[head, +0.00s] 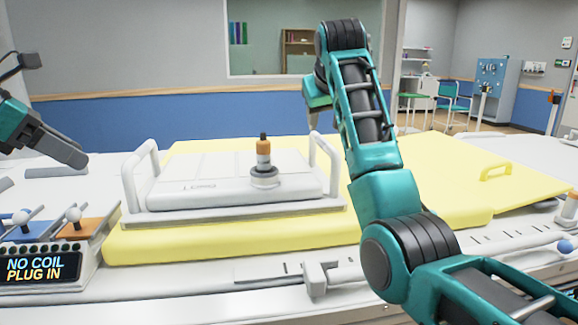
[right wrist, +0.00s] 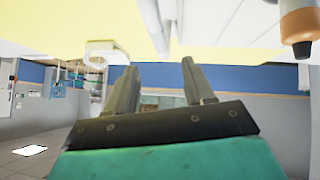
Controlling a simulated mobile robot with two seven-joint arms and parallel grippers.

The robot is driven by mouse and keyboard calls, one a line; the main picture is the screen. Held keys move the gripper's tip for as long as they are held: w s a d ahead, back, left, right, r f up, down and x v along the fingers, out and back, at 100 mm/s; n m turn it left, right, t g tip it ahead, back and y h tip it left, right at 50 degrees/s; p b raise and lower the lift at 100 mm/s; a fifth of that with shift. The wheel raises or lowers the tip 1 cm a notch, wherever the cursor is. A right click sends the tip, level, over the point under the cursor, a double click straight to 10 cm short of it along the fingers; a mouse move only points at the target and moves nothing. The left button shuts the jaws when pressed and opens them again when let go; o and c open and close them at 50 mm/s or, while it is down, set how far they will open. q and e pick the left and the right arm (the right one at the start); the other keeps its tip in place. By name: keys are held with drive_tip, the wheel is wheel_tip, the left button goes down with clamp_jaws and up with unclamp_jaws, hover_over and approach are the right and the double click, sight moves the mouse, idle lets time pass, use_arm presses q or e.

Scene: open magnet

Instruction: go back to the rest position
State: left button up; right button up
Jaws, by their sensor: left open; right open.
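My right arm rises from the lower right of the head view and folds over at the top. Its gripper is mostly hidden there, but the right wrist view shows the right gripper (right wrist: 160,68) with its two fingers apart and nothing between them. My left gripper (head: 66,150) is at the left edge of the head view, above the white table surface, open and holding nothing visible. Both grippers appear clear of the white coil (head: 225,188), which lies on the yellow pad (head: 230,237). An orange plug with a black tip (head: 263,152) stands upright on the coil.
The coil has raised handles (head: 138,175) at both ends. A panel (head: 38,267) reading "NO COIL PLUG IN" is at lower left, beside ball-topped levers (head: 73,215). A white latch (head: 318,280) is at the table's front. Another yellow pad (head: 510,175) lies right.

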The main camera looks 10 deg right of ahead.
drive_tip(key=shift+v, duration=0.9)
